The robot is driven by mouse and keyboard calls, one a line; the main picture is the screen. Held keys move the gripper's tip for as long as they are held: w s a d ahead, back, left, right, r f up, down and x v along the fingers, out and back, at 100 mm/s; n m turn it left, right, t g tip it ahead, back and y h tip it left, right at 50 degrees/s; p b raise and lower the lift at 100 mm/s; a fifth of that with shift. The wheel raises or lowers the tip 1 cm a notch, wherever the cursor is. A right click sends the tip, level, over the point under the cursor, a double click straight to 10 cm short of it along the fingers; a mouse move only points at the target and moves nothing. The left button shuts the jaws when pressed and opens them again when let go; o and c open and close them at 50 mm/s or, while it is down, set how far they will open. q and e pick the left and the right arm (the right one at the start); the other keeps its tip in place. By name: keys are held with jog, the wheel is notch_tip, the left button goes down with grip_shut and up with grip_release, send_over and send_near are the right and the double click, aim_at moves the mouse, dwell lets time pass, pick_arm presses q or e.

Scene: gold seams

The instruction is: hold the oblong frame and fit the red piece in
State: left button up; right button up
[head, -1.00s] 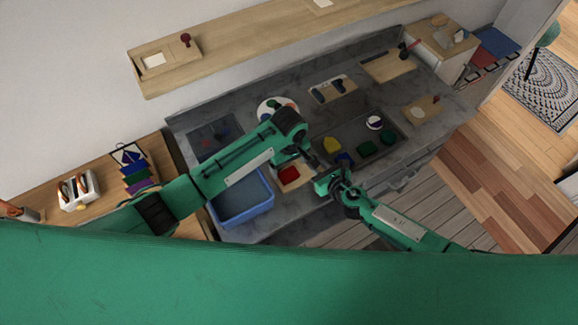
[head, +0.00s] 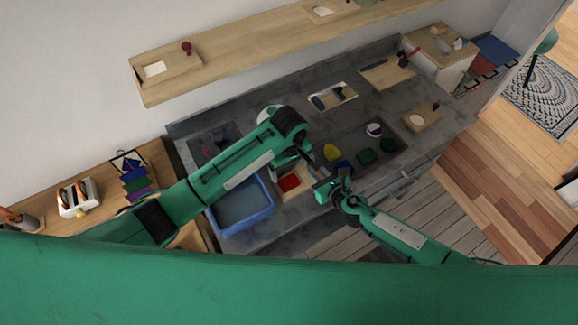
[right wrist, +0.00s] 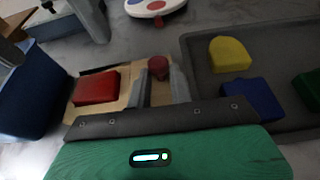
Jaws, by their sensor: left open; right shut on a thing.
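The oblong frame (right wrist: 130,82) is a light wooden board with a dark red knob (right wrist: 158,67). In the right wrist view the knob stands between the fingers of my right gripper (right wrist: 160,88), which is shut on it. The red piece (right wrist: 97,87) lies at the frame's left part; I cannot tell whether it sits fully in a recess. In the head view the red piece (head: 289,183) shows left of my right gripper (head: 325,186). My left gripper (head: 309,158) is open, above and behind the red piece; its fingertips are small and partly hidden.
A blue bin (head: 240,222) stands close left of the frame. A dark tray (right wrist: 200,60) on the right holds a yellow piece (right wrist: 230,54), a blue piece (right wrist: 250,98) and green ones. Other wooden boards lie farther back on the grey counter.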

jog(key=o, duration=0.8)
jog(key=shift+o, duration=0.2)
